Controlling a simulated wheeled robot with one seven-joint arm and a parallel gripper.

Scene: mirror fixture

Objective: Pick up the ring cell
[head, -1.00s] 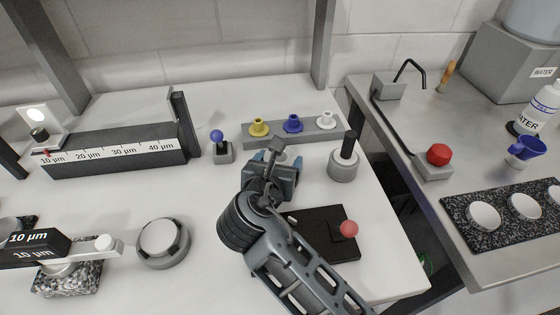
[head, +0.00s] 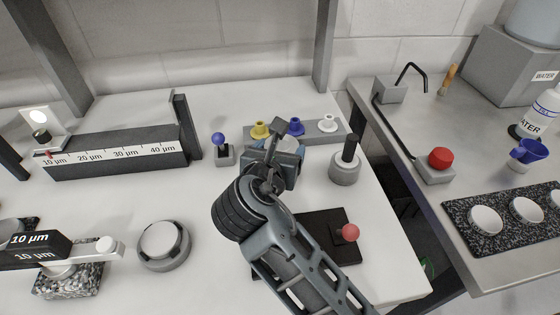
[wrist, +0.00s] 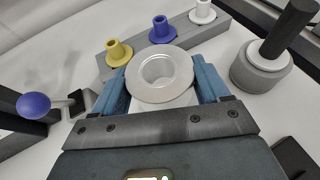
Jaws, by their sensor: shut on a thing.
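The ring cell (wrist: 146,91) is a pale grey-white round ring with a wide rim and a hollow centre. In the wrist view it sits between the two blue fingers of my gripper (wrist: 163,76), which is shut on it. In the head view my gripper (head: 283,147) is in front of the grey rack, and the ring is mostly hidden behind my wrist. I cannot tell how high above the table the ring is.
A grey rack (wrist: 222,38) with yellow (wrist: 118,53), blue (wrist: 161,30) and white (wrist: 202,12) flanged pieces stands just beyond the ring. A black-handled round post (head: 346,165) is to the right. A blue-knobbed switch (head: 220,148) is to the left. A dark plate with a red knob (head: 350,232) is nearer.

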